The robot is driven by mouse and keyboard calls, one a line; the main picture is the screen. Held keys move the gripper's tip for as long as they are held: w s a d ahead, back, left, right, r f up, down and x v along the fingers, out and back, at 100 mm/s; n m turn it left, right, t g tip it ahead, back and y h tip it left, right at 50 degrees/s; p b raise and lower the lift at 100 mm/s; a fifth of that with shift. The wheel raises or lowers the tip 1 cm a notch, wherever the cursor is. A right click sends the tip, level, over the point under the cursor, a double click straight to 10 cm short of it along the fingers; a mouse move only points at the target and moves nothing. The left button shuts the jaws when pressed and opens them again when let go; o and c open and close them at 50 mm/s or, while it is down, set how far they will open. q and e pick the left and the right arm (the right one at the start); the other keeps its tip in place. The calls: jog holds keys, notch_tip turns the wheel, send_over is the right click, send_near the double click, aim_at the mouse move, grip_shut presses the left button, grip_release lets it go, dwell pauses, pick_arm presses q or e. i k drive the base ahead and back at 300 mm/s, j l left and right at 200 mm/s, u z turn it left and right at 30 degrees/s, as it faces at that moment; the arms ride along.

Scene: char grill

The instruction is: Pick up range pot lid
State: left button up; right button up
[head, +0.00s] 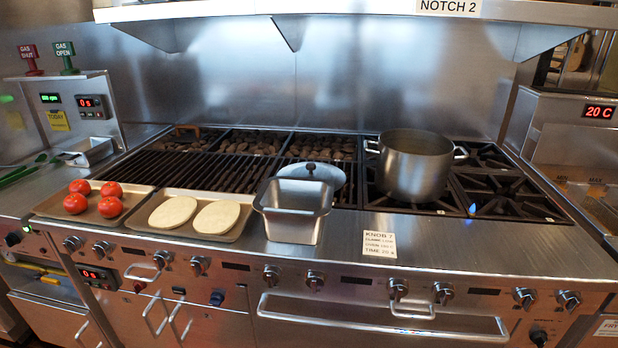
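The pot lid (327,174) is a round, light metal disc with a dark knob (311,167) on top. It lies at the right end of the char grill, left of the pot. A square metal pan in front hides its lower left part. The large steel pot (413,165) stands on the range burners, with no lid on it. Neither of my grippers is in the head view.
The square metal pan (293,226) stands on the front ledge. Trays with tomatoes (111,207) and pale flat rounds (173,212) lie to its left. A small blue flame (472,209) burns right of the pot. The ledge right of the label card (379,244) is clear.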

aim_at(311, 172)
jog(key=i+j, duration=0.25)
jog(key=j, duration=0.25)
jog(key=i+j+u, duration=0.15)
jog(key=j, duration=0.4)
jog(key=i+j, duration=0.35)
jog(key=i+j+u, duration=0.15)
jog(key=j, duration=0.45)
jog(key=i+j, duration=0.4)
